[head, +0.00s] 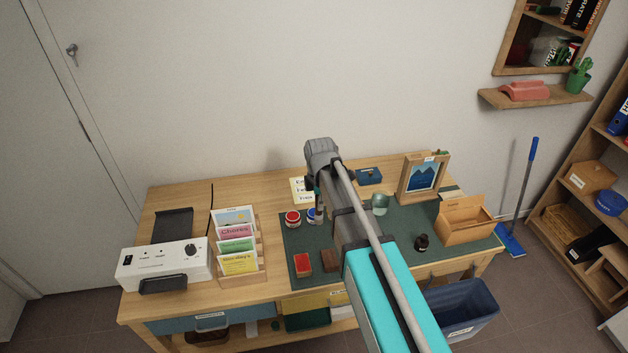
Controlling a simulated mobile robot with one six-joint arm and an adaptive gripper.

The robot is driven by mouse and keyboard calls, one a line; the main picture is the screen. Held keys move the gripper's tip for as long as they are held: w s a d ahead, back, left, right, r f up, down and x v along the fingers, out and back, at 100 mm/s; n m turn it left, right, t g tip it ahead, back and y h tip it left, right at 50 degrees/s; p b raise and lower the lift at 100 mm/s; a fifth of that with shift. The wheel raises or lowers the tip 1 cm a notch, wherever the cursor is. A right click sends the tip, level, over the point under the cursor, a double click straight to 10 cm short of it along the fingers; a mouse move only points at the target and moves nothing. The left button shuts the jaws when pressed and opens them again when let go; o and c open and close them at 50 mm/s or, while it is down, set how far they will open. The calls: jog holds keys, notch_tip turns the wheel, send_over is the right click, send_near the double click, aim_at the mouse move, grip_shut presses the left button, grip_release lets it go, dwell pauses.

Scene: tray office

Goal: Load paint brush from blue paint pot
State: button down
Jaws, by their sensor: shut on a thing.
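The blue paint pot (314,216) stands on the dark green mat (375,258), just right of the red paint pot (292,218) and partly covered by my arm. My gripper (317,192) hangs at the left side of my wrist, mostly hidden, just above the blue pot. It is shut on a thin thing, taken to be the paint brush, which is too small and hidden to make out. I cannot tell whether the brush tip is inside the pot or above it.
A red block (303,265) and a brown block (330,260) lie in front of the pots. A card rack (256,270) stands left. A glass jar (380,204), a picture frame (424,178), a dark bottle (421,242) and a wooden box (464,222) stand right.

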jog(key=w+a+f+b, duration=0.1)
jog(key=w+a, duration=0.1)
jog(key=w, duration=0.9)
jog(key=shift+w+f, duration=0.4)
jog(key=shift+a+f+b, duration=0.1)
jog(key=shift+f+b, duration=0.05)
jog(key=shift+b, duration=0.3)
jog(key=shift+f+b, duration=2.85)
jog(key=shift+s+f+b, duration=0.1)
jog(key=shift+f+b, duration=0.4)
jog(key=shift+b, duration=0.05)
dwell(0.3)
notch_tip(320, 180, up, 7)
jog(key=p, duration=0.7)
dwell(0.4)
